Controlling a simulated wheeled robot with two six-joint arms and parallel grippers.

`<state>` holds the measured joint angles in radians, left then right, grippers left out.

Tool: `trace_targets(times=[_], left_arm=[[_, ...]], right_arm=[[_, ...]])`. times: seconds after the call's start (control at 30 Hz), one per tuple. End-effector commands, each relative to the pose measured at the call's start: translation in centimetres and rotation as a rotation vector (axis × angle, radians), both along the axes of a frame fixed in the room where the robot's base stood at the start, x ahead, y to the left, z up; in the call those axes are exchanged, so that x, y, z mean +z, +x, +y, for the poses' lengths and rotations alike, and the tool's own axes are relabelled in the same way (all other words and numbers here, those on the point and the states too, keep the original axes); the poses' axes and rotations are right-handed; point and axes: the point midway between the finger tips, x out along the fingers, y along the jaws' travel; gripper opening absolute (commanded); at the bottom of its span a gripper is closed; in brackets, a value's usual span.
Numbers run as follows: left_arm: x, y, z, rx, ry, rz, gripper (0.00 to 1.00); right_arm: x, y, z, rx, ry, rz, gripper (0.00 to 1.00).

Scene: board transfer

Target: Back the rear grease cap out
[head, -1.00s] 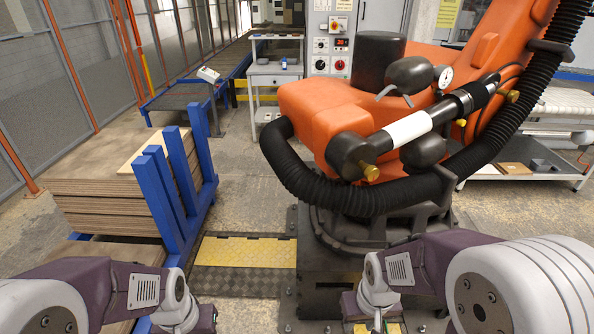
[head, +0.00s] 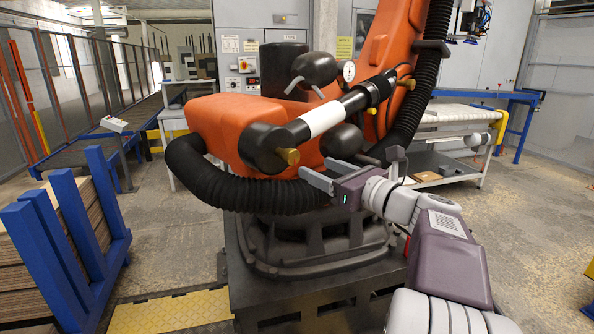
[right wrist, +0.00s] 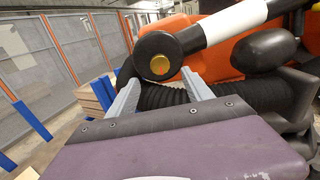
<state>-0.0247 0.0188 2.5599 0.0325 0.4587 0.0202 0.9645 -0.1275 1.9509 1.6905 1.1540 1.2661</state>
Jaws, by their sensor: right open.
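Several brass grease caps show on the orange robot arm (head: 215,118). One brass cap (head: 291,157) sits on the black end of the white-banded cylinder (head: 325,118). It also shows face-on in the right wrist view (right wrist: 159,65). Another brass cap (head: 411,84) is further right near the black hose. I cannot tell which is the rear one. My right gripper (head: 315,169) is open and empty, its fingers pointing left, a little below and right of the cylinder-end cap. In the right wrist view that cap lies just beyond the open fingertips (right wrist: 160,82). My left gripper is out of view.
A thick black corrugated hose (head: 235,188) loops in front of the orange arm, behind my right fingers. The dark pedestal (head: 300,290) stands below. A blue rack with stacked boards (head: 60,225) is at left. Open floor (head: 530,220) lies at right.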

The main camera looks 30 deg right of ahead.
Motion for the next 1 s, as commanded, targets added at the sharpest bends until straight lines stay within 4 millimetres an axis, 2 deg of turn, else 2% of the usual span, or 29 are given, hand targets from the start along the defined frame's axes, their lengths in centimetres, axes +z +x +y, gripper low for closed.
trace_targets(times=[0.2,0.4,0.73,0.77,0.93,0.97,1.0], left_arm=[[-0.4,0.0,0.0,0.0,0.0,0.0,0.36],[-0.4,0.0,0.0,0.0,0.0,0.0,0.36],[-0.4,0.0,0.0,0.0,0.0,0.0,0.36],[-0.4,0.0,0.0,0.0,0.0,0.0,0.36],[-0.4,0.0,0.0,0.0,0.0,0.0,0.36],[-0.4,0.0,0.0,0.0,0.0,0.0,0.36],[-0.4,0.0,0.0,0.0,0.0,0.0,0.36]], right_arm=[[-0.2,4.5,1.0,0.008,0.0,0.003,0.59],[-0.1,7.5,1.5,0.004,-0.002,0.003,0.59],[-0.2,8.2,1.5,0.001,-0.003,0.004,0.59],[-0.2,8.2,1.5,0.001,-0.003,0.004,0.54],[-0.2,8.2,1.5,0.001,-0.003,0.004,0.07],[-0.2,8.2,1.5,0.001,-0.003,0.005,0.0],[-0.2,8.2,1.5,0.001,-0.003,0.005,0.0]])
